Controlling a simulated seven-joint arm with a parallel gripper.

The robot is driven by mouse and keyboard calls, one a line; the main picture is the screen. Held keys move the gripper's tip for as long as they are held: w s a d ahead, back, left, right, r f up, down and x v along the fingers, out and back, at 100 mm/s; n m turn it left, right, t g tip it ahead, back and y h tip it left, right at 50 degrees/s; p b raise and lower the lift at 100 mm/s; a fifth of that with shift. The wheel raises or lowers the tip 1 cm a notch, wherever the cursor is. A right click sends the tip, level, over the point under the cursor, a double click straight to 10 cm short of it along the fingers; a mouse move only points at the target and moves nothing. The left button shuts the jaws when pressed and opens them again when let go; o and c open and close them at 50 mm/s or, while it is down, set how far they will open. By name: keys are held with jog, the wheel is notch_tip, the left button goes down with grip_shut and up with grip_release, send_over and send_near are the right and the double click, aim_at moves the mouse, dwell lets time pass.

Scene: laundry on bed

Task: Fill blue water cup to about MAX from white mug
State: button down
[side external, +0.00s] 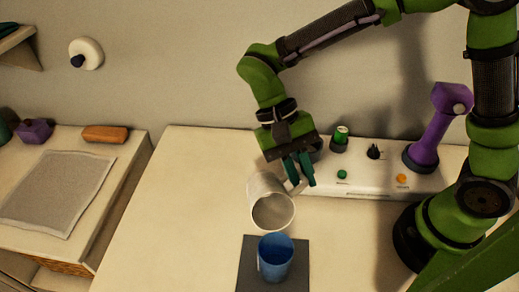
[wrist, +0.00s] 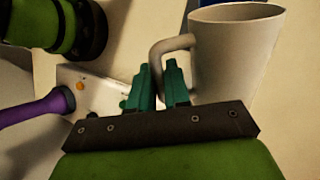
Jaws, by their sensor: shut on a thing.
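The white mug (side external: 264,192) is held by its handle, tilted with its mouth toward the camera and the blue cup. My gripper (side external: 299,171) is shut on the mug's handle; in the wrist view the green fingers (wrist: 158,80) close on the handle beside the white mug (wrist: 233,50). The blue water cup (side external: 275,260) stands upright on a dark square mat (side external: 247,278), just below the mug's mouth in the side view. I see no stream between them. The MAX mark and the water levels cannot be made out.
A white panel (side external: 375,178) with green and orange buttons and knobs lies behind, right of the mug. A purple handle-like object (side external: 431,135) stands on its right end. The table left of the mug is clear. A grey cloth (side external: 55,180) lies on the separate left counter.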

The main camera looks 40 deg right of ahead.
aim_at(306, 178)
jog(key=shift+s+a+r+t+h, duration=0.2)
jog(key=shift+s+r+t+h, duration=0.15)
jog(key=shift+r+t, duration=0.45)
dwell(1.4)
jog(key=shift+s+a+r+m+t+p, duration=0.2)
jog(key=shift+s+t+p, duration=0.1)
jog(key=shift+t, duration=0.25)
jog(key=shift+s+a+r+m+t+p, duration=0.2)
jog(key=shift+s+t+p, duration=0.1)
jog(key=shift+t, duration=0.25)
dwell(1.1)
jog(key=shift+w+d+f+g+y, duration=0.25)
jog(key=shift+w+d+f+g, duration=0.15)
jog(key=shift+w+g, duration=0.2)
jog(key=shift+w+d+f+g+y, duration=0.2)
jog(key=shift+w+d+f+g, duration=0.1)
jog(key=shift+w+f+g, duration=0.25)
jog(key=shift+w+d+f+n+g+y, duration=0.15)
jog(key=shift+f+n+g+y, duration=0.1)
jog(key=shift+f+g, duration=0.25)
jog(key=shift+w+f+n+g+y, duration=0.1)
jog(key=shift+f+n+g+y, duration=0.2)
jog(key=shift+g, duration=0.35)
jog(key=shift+r+g, duration=0.1)
jog(key=shift+g, duration=0.2)
jog(key=shift+g, duration=0.3)
